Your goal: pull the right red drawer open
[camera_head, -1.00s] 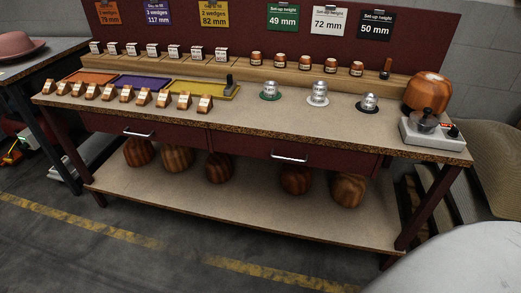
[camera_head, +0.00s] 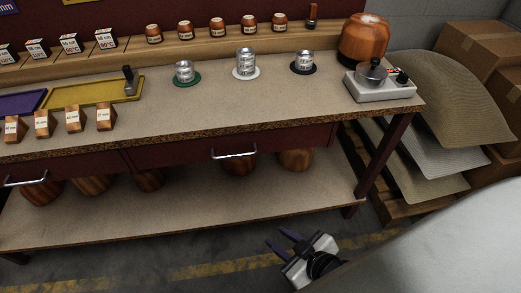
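The right red drawer (camera_head: 181,154) is set under the benchtop and looks shut, with its front in line with the bench. Its silver bar handle (camera_head: 234,155) sticks out near the middle of the front. My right gripper (camera_head: 282,242) is low in front of the bench, below and to the right of the handle and apart from it. Its two dark fingers are spread, with nothing between them. My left gripper is out of view.
The workbench top (camera_head: 220,100) carries metal weights, wooden blocks, a yellow tray (camera_head: 100,90) and a grey device (camera_head: 380,88). Wooden forms stand on the lower shelf (camera_head: 180,212). Stacked hat material (camera_head: 440,100) and cardboard boxes (camera_head: 485,45) stand at the right. The floor in front is clear.

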